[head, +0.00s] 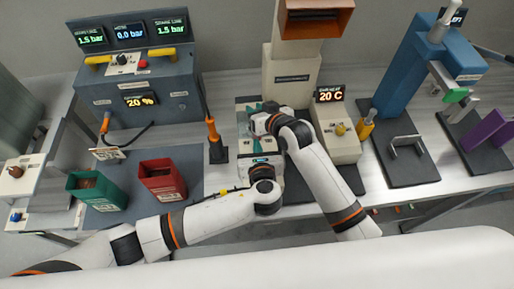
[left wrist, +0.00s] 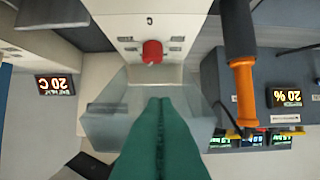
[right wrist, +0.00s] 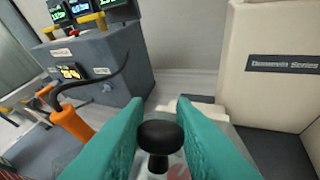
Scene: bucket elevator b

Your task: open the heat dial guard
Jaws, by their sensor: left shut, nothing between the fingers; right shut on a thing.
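A clear, box-like guard (left wrist: 105,122) sits on the pale central unit, beside a red knob (left wrist: 152,52) in the left wrist view. A black knob (right wrist: 160,133) stands up from it in the right wrist view. My right gripper (right wrist: 160,125) has its teal fingers on either side of this black knob and is shut on it. My right gripper also shows in the head view (head: 252,112), over the central unit. My left gripper (left wrist: 160,105) is shut and empty, its teal fingers pointing at the guard. My arms hide much of the unit in the head view.
An orange-handled tool (head: 212,135) stands upright to the left. Green (head: 95,190) and red (head: 163,182) bins and a grey pressure console (head: 145,90) are further left.

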